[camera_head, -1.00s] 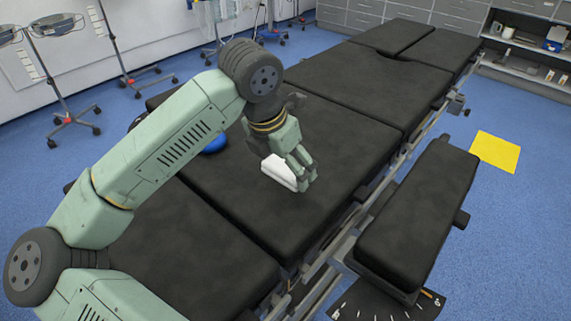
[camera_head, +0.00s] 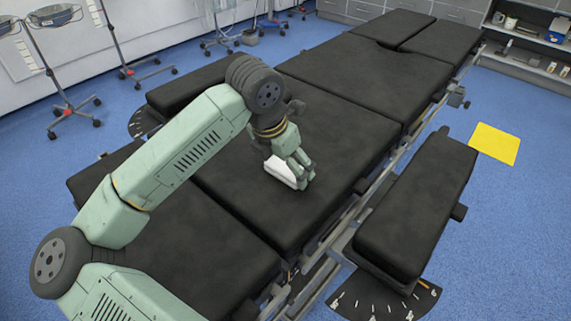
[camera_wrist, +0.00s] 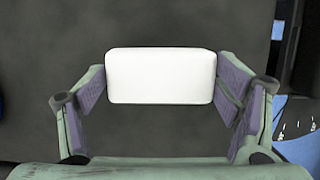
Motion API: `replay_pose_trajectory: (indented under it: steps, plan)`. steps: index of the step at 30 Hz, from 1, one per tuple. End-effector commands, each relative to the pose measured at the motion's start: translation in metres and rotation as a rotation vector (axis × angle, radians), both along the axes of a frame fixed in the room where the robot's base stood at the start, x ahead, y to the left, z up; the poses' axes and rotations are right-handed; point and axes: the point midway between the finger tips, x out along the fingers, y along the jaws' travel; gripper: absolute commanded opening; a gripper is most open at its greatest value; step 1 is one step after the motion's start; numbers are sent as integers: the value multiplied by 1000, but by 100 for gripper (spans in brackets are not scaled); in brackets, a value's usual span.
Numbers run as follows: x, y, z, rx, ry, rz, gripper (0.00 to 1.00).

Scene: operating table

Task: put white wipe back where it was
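The white wipe (camera_head: 281,172) is a small white block with rounded edges, over the black padded operating table (camera_head: 330,130). My gripper (camera_head: 299,176) points down at it, with the fingers around the wipe. In the wrist view the wipe (camera_wrist: 160,76) lies crosswise between the two fingertip pads of my gripper (camera_wrist: 162,88). The pads meet its left and right short ends, so the gripper looks shut on it. Whether the wipe touches the table or hangs just above it, I cannot tell.
A black side rest (camera_head: 420,205) stands to the right of the table. A yellow sheet (camera_head: 494,143) lies on the blue floor. A blue thing (camera_wrist: 2,104) shows at the left edge of the wrist view. The table padding around the wipe is clear.

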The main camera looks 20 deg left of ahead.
Motion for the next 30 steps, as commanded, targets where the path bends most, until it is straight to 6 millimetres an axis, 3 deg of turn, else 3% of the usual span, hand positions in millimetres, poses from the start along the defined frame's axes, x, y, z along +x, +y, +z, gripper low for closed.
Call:
replay_pose_trajectory:
  steps: [7,22,30]
  plan:
    - [0,0,0,0,0,0,100]
    - [-1,1,9,2,-1,2,100]
    - [-17,7,63,4,-3,1,100]
